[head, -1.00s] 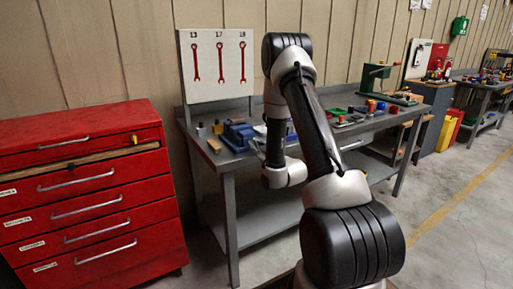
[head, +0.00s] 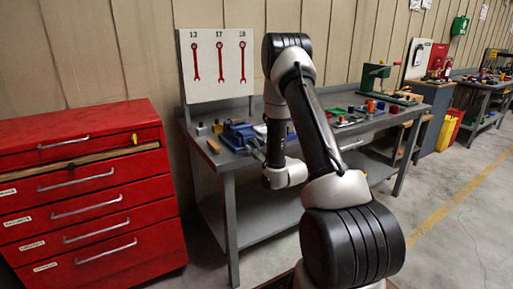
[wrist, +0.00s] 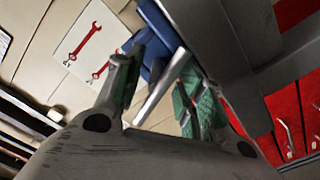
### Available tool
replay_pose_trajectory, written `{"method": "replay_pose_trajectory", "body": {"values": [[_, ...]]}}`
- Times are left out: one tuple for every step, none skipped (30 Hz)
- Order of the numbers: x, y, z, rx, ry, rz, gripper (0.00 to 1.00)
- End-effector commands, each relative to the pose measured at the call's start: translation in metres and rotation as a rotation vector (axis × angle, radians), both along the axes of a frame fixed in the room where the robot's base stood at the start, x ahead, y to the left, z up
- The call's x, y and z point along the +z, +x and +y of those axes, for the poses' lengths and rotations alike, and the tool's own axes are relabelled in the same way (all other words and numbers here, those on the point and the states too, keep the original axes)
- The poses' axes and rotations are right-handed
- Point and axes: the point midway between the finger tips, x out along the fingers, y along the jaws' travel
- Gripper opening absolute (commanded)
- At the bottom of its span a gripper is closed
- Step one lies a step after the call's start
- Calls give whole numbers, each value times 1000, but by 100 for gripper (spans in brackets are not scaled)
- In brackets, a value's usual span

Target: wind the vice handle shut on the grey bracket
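The blue vice (head: 238,133) stands on the workbench near its left front corner in the head view. It also shows in the wrist view (wrist: 160,32), partly hidden by my fingers. The silver bar of the vice handle (wrist: 160,92) runs slantwise between my two fingers. My gripper (wrist: 163,72) is open, with green pads on both sides of the bar. The bar lies closer to the right finger; I cannot tell whether they touch. In the head view my gripper (head: 257,149) is small and beside the vice's front. I cannot make out the grey bracket.
A wooden block (head: 213,146) lies left of the vice on the bench (head: 228,162). A white board (head: 217,75) with red wrenches stands behind. A red drawer cabinet (head: 90,190) is at left. Several small parts and a green press (head: 374,77) are farther right.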

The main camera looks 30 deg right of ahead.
Motion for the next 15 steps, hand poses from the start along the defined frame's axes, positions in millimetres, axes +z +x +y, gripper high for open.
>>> {"method": "replay_pose_trajectory", "body": {"values": [[1, 0, 0, 1, 0, -2, 38], [1, 0, 0, 0, 0, -2, 38], [1, 1, 0, 1, 0, -3, 38], [1, 1, 0, 1, 0, -3, 38], [1, 0, 0, 1, 0, -4, 38], [2, -1, 0, 1, 0, -4, 38], [2, -2, 0, 1, 0, -4, 38], [2, -5, 0, 1, 0, -4, 38], [1, -10, -1, 0, 1, -4, 38], [1, -14, -1, -1, 1, -2, 38], [1, -19, -1, -1, 1, -2, 38], [1, -27, -1, -1, 1, -2, 38], [1, -32, -2, 0, 1, -1, 38], [1, -38, -2, 0, 1, -1, 38], [1, -45, -2, -2, 1, -1, 38]]}}
